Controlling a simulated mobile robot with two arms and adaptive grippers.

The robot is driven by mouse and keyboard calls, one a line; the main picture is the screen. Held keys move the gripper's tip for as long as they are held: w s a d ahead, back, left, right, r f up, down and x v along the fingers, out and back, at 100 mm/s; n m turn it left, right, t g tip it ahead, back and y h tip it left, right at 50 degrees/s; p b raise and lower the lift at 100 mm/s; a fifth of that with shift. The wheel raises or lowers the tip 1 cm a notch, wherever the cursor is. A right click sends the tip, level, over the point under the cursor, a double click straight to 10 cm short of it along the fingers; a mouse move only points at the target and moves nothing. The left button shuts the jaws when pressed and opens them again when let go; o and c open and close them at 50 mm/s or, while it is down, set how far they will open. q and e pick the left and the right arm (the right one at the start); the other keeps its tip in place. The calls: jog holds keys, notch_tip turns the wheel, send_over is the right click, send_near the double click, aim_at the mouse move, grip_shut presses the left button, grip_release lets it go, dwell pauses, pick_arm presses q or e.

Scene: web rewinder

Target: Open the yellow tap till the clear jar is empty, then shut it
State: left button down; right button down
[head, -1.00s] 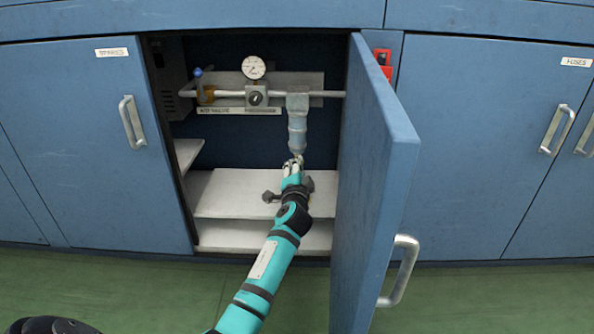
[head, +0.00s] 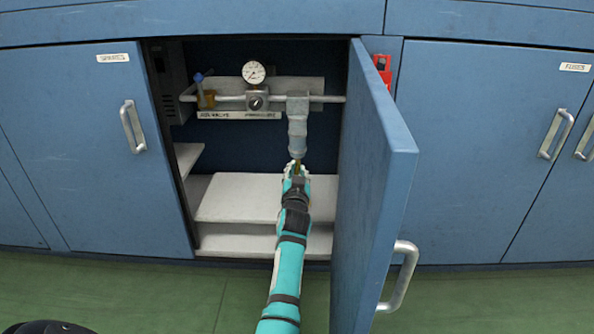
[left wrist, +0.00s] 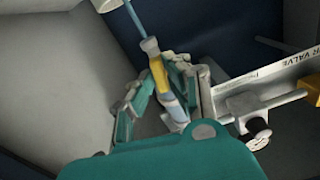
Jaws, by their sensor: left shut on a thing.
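The clear jar (head: 298,137) hangs under a grey fitting on the pipe, inside the open cabinet. It looks cloudy and pale; I cannot tell its liquid level. The yellow tap (left wrist: 159,74) is at the jar's lower end, and a bit of it shows above my fingers in the head view (head: 297,165). My left gripper (head: 297,170) is shut on the tap from below; its fingers also flank it in the left wrist view (left wrist: 165,95). A thin blue strip (left wrist: 137,25), tube or stream, runs from the tap towards a white round thing (left wrist: 107,4). My right gripper is out of view.
The open door (head: 375,190) stands close to the right of my left arm. A gauge (head: 254,72), a pipe (head: 230,99) and a blue-handled valve (head: 205,85) sit at upper left. White shelves (head: 240,196) lie beneath my gripper.

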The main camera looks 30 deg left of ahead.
aim_at(297, 136)
pick_arm(q)
jog(key=shift+f+n+p, duration=0.1)
jog(key=shift+n+p, duration=0.3)
jog(key=shift+n, duration=0.5)
jog(key=c, duration=1.3)
grip_release()
jog(key=shift+c, duration=0.2)
notch_tip(297, 136, up, 10)
jog(key=shift+r, duration=0.1)
